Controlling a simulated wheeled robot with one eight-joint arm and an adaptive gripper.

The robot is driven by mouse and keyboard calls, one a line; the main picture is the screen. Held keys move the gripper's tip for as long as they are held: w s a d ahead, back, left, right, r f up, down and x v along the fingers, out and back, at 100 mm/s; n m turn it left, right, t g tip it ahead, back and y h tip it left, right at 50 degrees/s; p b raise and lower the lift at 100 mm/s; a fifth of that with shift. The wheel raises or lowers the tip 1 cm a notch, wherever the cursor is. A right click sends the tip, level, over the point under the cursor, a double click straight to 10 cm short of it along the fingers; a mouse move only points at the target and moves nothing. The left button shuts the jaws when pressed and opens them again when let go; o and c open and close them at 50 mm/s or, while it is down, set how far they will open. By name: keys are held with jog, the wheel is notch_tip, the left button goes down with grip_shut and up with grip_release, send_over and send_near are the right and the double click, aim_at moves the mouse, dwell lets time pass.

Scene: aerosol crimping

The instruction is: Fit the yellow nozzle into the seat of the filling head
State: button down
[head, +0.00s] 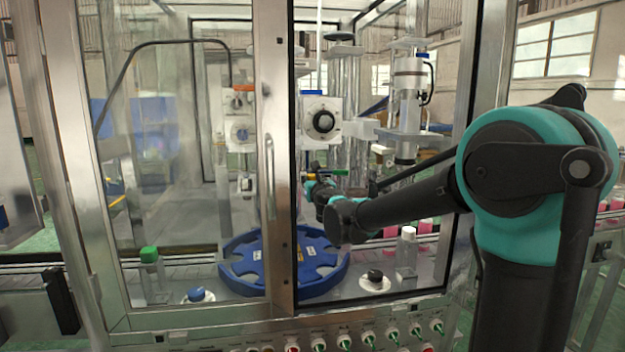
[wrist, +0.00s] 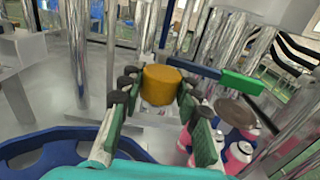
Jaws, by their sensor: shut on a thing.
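The yellow nozzle (wrist: 161,85) is a short yellow-orange cylinder between my fingertips in the wrist view. My gripper (wrist: 150,97) is shut on it, with a finger on each side, and holds it up off the deck. In the head view my gripper (head: 311,186) reaches through the machine's open front, above the blue star wheel; the nozzle is too small there to make out clearly. A white block with a black knob (head: 321,121), which looks like part of the filling head, hangs above my gripper. I cannot make out the seat in either view.
The blue star wheel (head: 240,268) lies below my gripper. A green lever (wrist: 243,83) is close right of the nozzle; steel columns (wrist: 77,50) stand around it. Pink bottles (wrist: 238,155) stand at lower right. The door frame (head: 280,150) is left of my arm.

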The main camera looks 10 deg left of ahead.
jog(key=shift+f, duration=0.4)
jog(key=c, duration=1)
grip_release()
jog(key=shift+s, duration=0.1)
jog(key=v, duration=1.2)
